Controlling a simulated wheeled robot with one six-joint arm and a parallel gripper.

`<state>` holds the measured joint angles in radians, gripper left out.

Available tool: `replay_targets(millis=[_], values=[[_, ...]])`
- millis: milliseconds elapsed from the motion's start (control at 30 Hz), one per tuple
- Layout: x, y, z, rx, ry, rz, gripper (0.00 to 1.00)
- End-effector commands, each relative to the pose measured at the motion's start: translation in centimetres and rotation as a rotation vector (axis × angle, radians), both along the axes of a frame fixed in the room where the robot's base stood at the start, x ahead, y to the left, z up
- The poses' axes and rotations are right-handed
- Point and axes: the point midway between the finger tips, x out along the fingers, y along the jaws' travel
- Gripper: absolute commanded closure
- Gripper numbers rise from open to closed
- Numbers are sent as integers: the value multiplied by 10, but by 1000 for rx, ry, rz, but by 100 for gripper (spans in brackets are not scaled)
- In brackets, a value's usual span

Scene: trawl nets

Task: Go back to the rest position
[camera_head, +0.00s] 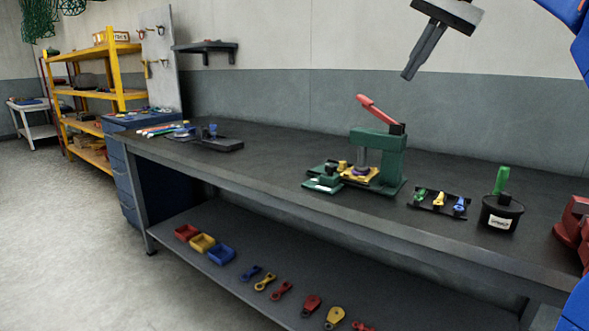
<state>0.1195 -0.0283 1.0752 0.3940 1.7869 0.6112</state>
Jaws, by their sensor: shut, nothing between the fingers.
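My gripper (412,74) hangs at the top right, high above the workbench and clear of everything on it. Its two dark fingers point down and to the left. They lie together with nothing between them. Blue parts of my arm show at the right edge of the view. The dark workbench (290,165) runs from the left middle to the lower right. A green press (390,158) with a red lever (378,108) stands on it below my gripper, with yellow parts (362,175) at its base.
A black tray (430,206) with green, yellow and blue pieces and a black pot (500,215) with a green handle (502,179) stand right of the press. A red object (573,232) is at the right edge. A yellow shelf (110,92) stands far left.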

Motion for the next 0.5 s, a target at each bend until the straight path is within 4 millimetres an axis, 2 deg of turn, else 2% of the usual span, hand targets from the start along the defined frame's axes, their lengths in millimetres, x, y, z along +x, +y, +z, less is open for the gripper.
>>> replay_targets(millis=[167, 267, 500], values=[[-24, 1, -33, -42, -22, 23, 100], [-44, 1, -62, -80, -38, 44, 100], [-95, -4, -146, -186, -81, 114, 100]])
